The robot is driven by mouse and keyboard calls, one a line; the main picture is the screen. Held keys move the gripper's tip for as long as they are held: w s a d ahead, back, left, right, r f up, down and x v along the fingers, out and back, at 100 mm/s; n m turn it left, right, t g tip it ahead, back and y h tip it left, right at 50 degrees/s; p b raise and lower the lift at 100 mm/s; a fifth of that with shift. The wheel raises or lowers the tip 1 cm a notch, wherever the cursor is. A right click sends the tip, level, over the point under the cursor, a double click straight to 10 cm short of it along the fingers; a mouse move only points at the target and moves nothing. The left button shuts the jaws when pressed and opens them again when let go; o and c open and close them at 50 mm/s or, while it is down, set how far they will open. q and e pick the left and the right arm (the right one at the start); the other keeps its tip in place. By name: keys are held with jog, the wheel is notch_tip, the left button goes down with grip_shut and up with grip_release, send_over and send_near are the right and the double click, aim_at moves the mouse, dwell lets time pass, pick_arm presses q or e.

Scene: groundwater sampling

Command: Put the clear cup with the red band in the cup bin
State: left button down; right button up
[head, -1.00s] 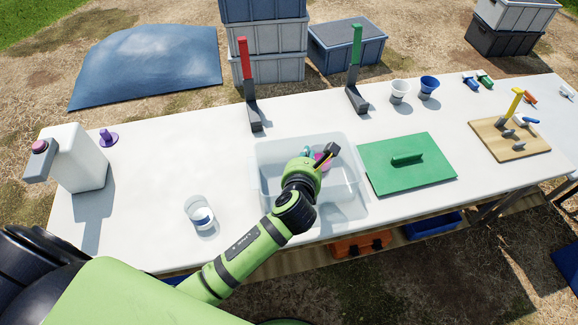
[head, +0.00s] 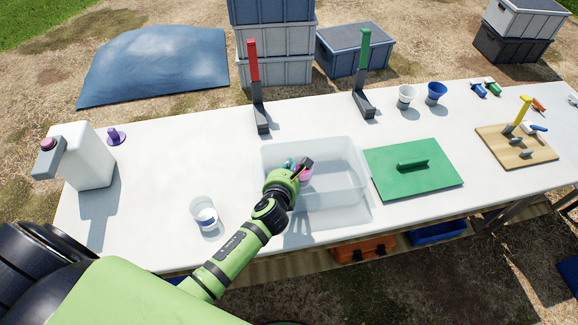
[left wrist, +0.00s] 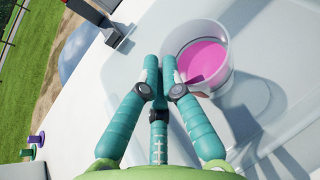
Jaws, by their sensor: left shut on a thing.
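My left gripper (head: 303,167) is over the clear plastic bin (head: 348,158), towards its left part. In the left wrist view its teal fingers (left wrist: 160,62) are close together at the wall of a clear cup (left wrist: 222,84), shut on its rim. The cup looks pink inside. In the head view only a pink part of the cup (head: 305,174) shows beside the gripper, the rest hidden by it. I cannot tell whether the cup touches the bin floor. My right gripper is not in view.
A clear cup with a blue band (head: 204,216) stands left of the bin. A green board (head: 412,180) lies right of it. Red (head: 253,65) and green (head: 364,55) handled upright tools stand behind. A white jug (head: 85,150) is at the left.

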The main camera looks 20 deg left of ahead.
pick_arm(q)
jog(key=shift+s+f+b, duration=0.2)
jog(key=shift+f+b, duration=0.15)
jog(key=shift+f, duration=0.3)
jog(key=c, duration=1.4)
grip_release()
jog(key=shift+s+f, duration=0.1)
jog(key=shift+f, duration=0.1)
jog(key=v, duration=0.4)
jog(key=r+v, duration=0.1)
jog(key=v, duration=0.7)
jog(key=shift+w+r+p, duration=0.3)
jog(key=shift+r+p, duration=0.05)
jog(key=shift+r, duration=0.1)
